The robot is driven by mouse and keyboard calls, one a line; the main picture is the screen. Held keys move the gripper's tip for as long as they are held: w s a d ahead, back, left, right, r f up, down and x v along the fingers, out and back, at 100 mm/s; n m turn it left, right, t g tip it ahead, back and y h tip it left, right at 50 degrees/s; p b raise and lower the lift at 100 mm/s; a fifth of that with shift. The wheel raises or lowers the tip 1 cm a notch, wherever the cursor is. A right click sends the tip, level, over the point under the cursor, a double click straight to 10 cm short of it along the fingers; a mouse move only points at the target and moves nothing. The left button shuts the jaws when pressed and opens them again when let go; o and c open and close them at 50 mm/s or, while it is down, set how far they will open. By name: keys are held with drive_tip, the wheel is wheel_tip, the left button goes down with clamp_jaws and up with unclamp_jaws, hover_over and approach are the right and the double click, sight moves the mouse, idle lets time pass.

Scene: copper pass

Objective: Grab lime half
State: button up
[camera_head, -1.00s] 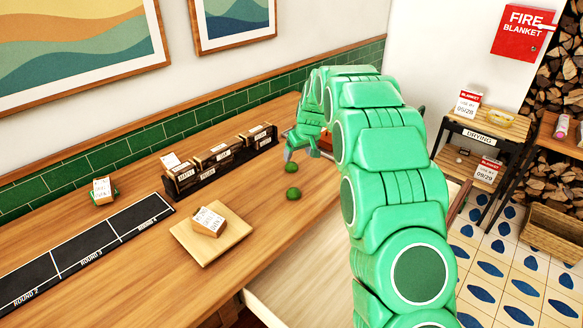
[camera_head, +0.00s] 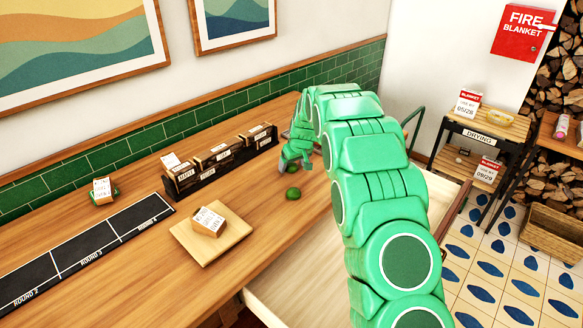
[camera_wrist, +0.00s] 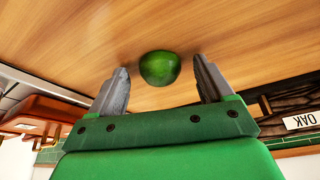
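My gripper (camera_head: 295,167) is low over the wooden counter, pointing down, with its grey fingers spread. In the wrist view, a round dark green lime piece (camera_wrist: 160,68) lies on the wood between the two fingertips of my gripper (camera_wrist: 160,80), with a gap on each side. In the head view, a green lime piece (camera_head: 293,194) sits on the counter just in front of the gripper. A second green piece by the fingers is largely hidden there. I cannot tell from the wrist view whether the piece is a half.
A dark rack of labelled boxes (camera_head: 220,162) stands left of my gripper. A wooden board (camera_head: 233,230) with a small labelled box (camera_head: 208,221) lies nearer. A black mat marked with rounds (camera_head: 85,258) is at the left. An open drawer (camera_head: 300,285) is below the counter edge.

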drive_tip(key=c, duration=0.7)
